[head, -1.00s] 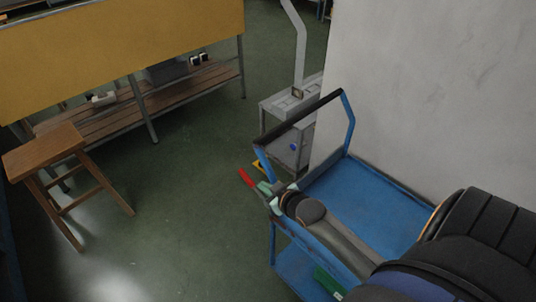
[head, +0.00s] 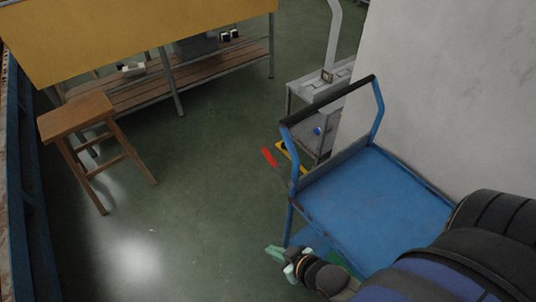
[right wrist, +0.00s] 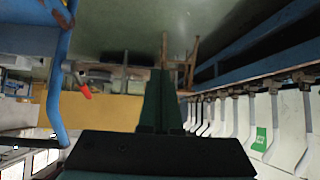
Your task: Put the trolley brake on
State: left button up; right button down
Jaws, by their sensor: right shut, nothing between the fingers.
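The blue trolley (head: 370,205) stands beside the pale wall, with a black-topped push handle (head: 325,100). A brake lever with a red grip (head: 269,157) sticks out from the handle end, sloping up and left in the head view. The red grip also shows in the right wrist view (right wrist: 86,91), left of the fingers. My right gripper (head: 276,253) is below the lever in the head view, beside the trolley's near corner, clear of the lever. Its green fingers (right wrist: 158,100) are shut and empty. The trolley's wheels are hidden. My left gripper is out of view.
A wooden stool (head: 78,118) and a bench with a slatted shelf (head: 130,93) stand at the left. A grey stand (head: 305,95) with a yellow-edged base is behind the handle. The green floor between stool and trolley is clear.

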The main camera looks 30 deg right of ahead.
aim_at(289, 183)
jog(key=z, duration=0.4)
jog(key=i+j+z, duration=0.1)
jog(key=z, duration=0.75)
jog(key=i+j+z, duration=0.1)
jog(key=z, duration=0.3)
jog(key=i+j+z, duration=0.1)
jog(key=j+z, duration=0.7)
jog(key=k+j+z, duration=0.1)
jog(key=j+z, duration=0.3)
jog(key=j, duration=1.1)
jog(key=k+j, duration=0.15)
jog(key=j, duration=0.9)
jog(key=k+z, duration=0.05)
